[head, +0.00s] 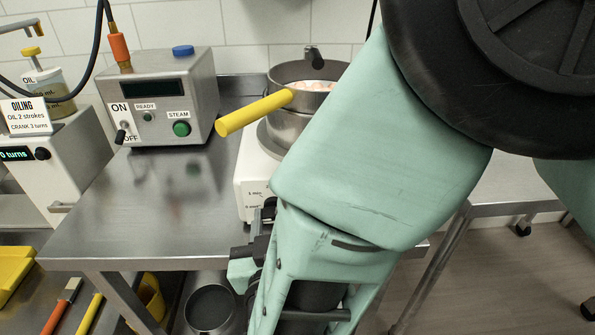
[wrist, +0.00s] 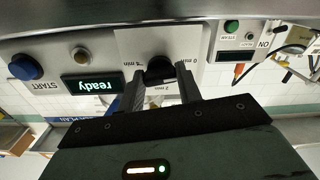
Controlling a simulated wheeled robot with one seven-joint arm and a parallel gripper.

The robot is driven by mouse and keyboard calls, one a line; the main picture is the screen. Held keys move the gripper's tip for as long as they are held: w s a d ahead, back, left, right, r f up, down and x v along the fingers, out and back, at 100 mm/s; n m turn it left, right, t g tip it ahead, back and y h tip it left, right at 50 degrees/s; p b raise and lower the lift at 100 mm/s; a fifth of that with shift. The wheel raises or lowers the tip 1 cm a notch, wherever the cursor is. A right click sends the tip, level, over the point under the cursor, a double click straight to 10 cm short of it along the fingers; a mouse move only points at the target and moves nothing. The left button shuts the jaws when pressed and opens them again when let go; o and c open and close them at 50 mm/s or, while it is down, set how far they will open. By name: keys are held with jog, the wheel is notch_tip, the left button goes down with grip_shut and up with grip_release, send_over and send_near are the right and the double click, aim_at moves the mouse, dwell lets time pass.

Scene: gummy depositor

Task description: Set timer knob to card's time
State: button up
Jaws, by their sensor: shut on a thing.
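The timer knob (wrist: 160,68) is black and sits on a light dial plate (wrist: 130,45) in the upside-down wrist view. Marks around it read 0, 2 and 4 min. My gripper (wrist: 161,80) has a dark finger on each side of the knob and is shut on it. The knob's pointer cannot be made out. In the head view my gripper (head: 265,215) is at the front of the white unit (head: 248,190), and the knob is hidden.
A green "ready" display (wrist: 92,85) and blue START button (wrist: 25,67) are beside the dial. A yellow-handled pot (head: 255,112) stands on the white unit. The steam box (head: 165,90) and an oiling card (head: 27,115) are left. The steel table (head: 150,215) has clear room.

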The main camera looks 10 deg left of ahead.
jog(key=shift+b, duration=0.4)
jog(key=m+b, duration=0.4)
jog(key=b, duration=0.1)
jog(key=shift+f+m, duration=0.3)
jog(key=shift+m, duration=0.1)
jog(key=m+b, duration=0.3)
jog(key=shift+b, duration=0.4)
jog(key=shift+r+m+b, duration=0.2)
jog(key=shift+m+b, duration=0.7)
jog(key=o, duration=1)
jog(key=shift+r, duration=0.1)
jog(key=shift+s, duration=0.1)
